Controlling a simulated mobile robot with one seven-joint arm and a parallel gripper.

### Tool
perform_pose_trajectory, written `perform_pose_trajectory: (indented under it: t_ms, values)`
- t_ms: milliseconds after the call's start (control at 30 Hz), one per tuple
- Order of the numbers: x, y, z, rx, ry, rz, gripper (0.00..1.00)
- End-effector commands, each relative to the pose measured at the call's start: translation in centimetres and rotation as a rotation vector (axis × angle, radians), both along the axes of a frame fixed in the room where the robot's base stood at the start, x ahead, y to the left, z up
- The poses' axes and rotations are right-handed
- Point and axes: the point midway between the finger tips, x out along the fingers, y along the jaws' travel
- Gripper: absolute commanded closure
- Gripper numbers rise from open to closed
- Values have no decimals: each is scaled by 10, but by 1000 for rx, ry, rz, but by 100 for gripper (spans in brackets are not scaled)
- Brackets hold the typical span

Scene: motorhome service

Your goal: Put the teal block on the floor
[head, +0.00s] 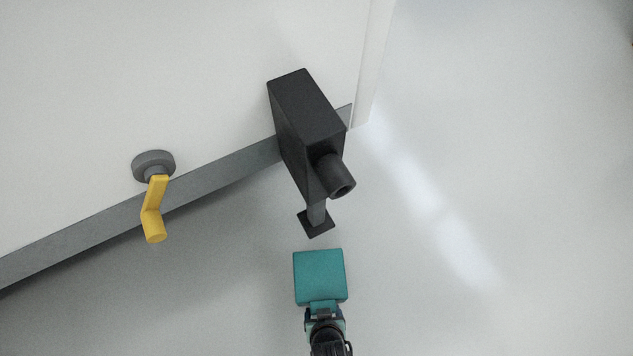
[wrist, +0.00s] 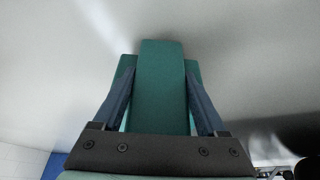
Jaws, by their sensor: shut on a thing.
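The teal block (head: 319,276) is at the bottom middle of the head view, at the end of my arm. My gripper (head: 324,311) is shut on it. In the wrist view the teal block (wrist: 161,85) stands between the two dark blue fingers of my gripper (wrist: 161,92), which press on it from both sides. The pale grey floor (head: 440,220) spreads around and below. I cannot tell from these views how high the block is above the floor.
A black box-shaped fixture (head: 308,125) with a round stub and a small foot stands just beyond the block. A yellow crank handle (head: 154,212) sticks out of the white wall (head: 150,70) at left. The floor to the right is clear.

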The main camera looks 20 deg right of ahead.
Motion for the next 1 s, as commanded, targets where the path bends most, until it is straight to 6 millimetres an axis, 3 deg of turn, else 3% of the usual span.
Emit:
perform_pose_trajectory:
  t_ms: [33,300,500,733,1000]
  values:
    - [17,-7,-3,-4,-10,-1,100]
    - [83,-31,-4,-4,-10,-1,100]
    - [117,-44,-2,-2,-7,0,100]
    - [125,-47,-3,-1,-3,0,100]
    - [124,-47,-33,-1,-4,-1,100]
